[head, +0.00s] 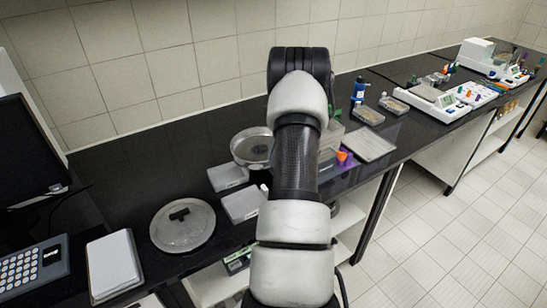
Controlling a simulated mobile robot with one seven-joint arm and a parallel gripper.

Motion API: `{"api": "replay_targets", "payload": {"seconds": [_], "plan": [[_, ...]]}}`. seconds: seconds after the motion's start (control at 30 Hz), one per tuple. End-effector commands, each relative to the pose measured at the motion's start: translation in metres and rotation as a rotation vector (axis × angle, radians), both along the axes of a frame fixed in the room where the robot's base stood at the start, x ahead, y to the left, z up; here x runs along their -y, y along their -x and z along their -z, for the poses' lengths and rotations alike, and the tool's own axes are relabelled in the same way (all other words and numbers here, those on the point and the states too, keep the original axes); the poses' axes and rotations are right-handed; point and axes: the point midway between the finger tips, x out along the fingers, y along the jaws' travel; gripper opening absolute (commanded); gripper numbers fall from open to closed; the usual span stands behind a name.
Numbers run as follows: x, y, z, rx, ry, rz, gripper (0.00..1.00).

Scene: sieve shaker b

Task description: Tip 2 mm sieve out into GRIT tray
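A round, shallow, metal-rimmed sieve (252,147) shows just left of my arm, over the dark bench; its right side is hidden by the arm. It looks tilted, and I cannot tell whether it is held or resting. Below it are two grey trays, a farther one (228,178) and a nearer one (243,204). I cannot read a GRIT label on either. My gripper is hidden behind my own arm, which fills the middle of the view, so its fingers and any grip do not show.
A round lid with a black handle (182,226) lies at the left, near a white box (114,265), a keypad (34,263) and a monitor (28,152). Right of my arm are a flat grey panel (369,145), a blue bottle (359,89) and an orange item (342,156).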

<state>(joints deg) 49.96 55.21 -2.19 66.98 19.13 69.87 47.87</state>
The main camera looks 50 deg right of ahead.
Motion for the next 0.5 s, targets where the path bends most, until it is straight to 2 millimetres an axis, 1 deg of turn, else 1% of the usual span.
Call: {"api": "replay_targets", "payload": {"seconds": [0.03, 0.5], "plan": [[-0.006, -0.003, -0.002, -0.007, 0.031, -0.007, 0.00], [-0.046, -0.018, -0.019, -0.155, 0.450, -0.013, 0.00]]}}
